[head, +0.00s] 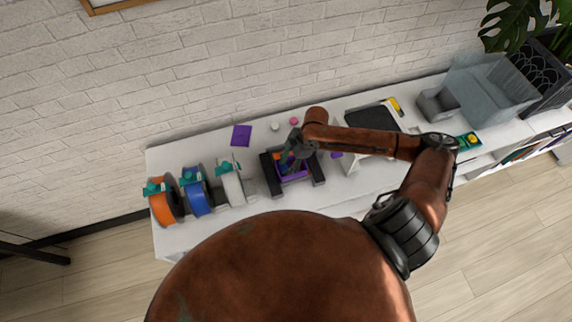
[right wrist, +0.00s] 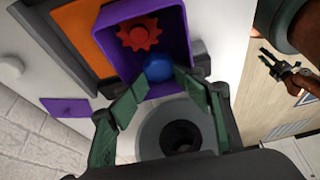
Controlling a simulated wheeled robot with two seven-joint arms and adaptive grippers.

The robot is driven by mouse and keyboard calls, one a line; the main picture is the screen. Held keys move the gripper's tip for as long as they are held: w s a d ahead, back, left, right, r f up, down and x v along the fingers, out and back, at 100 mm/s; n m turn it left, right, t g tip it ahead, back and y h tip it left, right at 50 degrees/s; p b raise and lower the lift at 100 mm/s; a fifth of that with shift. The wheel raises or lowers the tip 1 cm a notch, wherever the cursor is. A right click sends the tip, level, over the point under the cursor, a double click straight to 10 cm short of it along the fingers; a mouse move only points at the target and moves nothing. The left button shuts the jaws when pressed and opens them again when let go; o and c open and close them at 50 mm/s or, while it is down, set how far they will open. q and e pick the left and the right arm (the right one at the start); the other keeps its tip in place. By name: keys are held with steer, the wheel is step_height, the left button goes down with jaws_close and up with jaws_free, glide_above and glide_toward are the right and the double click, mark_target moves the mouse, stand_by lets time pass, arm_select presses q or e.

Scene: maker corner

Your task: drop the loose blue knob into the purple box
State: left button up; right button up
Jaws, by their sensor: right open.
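The purple box (right wrist: 186,30) stands open on a dark-framed device with an orange plate; its rim also shows in the head view (head: 294,177). The round blue knob (right wrist: 158,67) is inside the box, near a red gear (right wrist: 139,34). My right gripper (right wrist: 162,80) is open, its two green fingers reaching to the box with the knob between and just beyond the tips. I cannot tell whether they touch it. In the head view the right gripper (head: 287,163) is over the box and partly hides it. My left gripper (right wrist: 272,64) shows small at the right of the wrist view.
Orange (head: 162,207), blue (head: 197,197) and white (head: 232,187) spools stand left of the device (head: 270,177). A flat purple piece (head: 241,135) lies behind. A laptop-like dark panel (head: 372,119) and a clear bin (head: 487,88) are to the right.

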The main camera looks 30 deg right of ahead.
steer(key=shift+r, duration=0.1)
steer(key=v, duration=1.1)
steer(key=shift+d+r, duration=0.3)
steer(key=shift+r, duration=0.05)
